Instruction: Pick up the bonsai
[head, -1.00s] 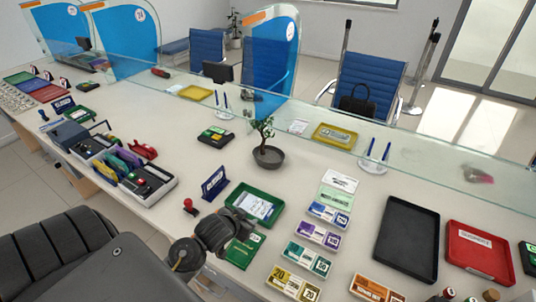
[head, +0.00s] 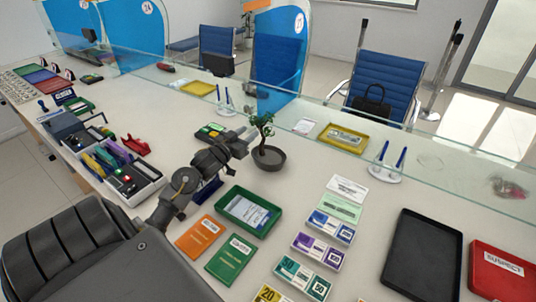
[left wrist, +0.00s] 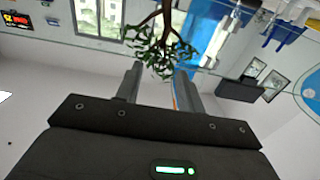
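The bonsai (head: 264,128) has a small green crown on a thin trunk in a dark round pot (head: 269,158). It stands upright on the counter, just in front of the glass screen. My left gripper (head: 248,136) is close on the left of the bonsai, at about trunk and crown height. The left wrist view looks upside down. There the bonsai's leaves (left wrist: 165,50) lie at and beyond the tips of my left gripper (left wrist: 160,82). Its two fingers are apart with nothing clamped between them. Whether a fingertip touches leaves I cannot tell. My right gripper is not in view.
The glass screen (head: 440,150) runs behind the bonsai. A green tray (head: 222,211) with papers, an orange booklet (head: 200,236) and a green booklet (head: 229,259) lie in front. Banknote stacks (head: 318,249) and a black tray (head: 422,258) lie right. A yellow tray (head: 325,137) is beyond the glass.

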